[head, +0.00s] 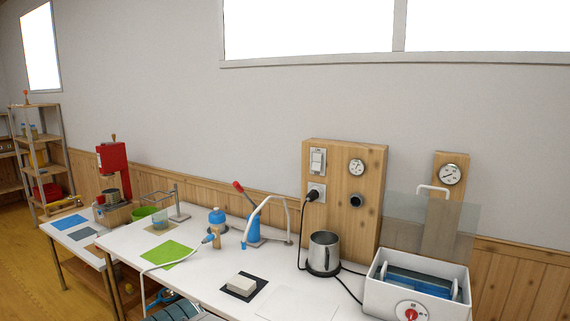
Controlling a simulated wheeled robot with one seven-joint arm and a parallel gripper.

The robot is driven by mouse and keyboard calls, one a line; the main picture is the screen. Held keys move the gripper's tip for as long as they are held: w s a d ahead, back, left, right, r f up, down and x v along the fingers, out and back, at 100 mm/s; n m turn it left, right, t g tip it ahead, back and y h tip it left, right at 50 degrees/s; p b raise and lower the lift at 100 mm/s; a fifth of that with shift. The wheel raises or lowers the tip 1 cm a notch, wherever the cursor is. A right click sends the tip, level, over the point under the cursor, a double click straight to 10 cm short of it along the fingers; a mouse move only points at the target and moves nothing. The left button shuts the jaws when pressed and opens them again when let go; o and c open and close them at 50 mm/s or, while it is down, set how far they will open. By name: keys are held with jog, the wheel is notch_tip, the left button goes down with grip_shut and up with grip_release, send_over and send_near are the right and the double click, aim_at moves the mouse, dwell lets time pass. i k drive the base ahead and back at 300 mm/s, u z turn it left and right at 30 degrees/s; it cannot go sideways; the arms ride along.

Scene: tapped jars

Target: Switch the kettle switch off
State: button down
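A white wall switch (318,161) is at the upper left of an upright wooden board (345,225). It is too small to tell which way its rocker is tipped. Below it is a white socket (320,188) with a black plug (311,196) in it. A black cable (301,240) hangs from the plug down to the table beside the kettle. The metal kettle (323,248) stands upright on a dark base (323,272) in front of the board. My gripper is not in view.
The board also bears a round gauge (356,166) and a dark round fitting (356,201). A white bath (385,297) with a clear raised lid (400,230) stands right of the kettle. A blue stand with a red lever (239,188) and a bent white tube stand to the left.

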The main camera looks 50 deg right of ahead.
aim_at(317, 158)
jog(key=z, duration=0.95)
jog(key=i, duration=1)
jog(key=z, duration=0.95)
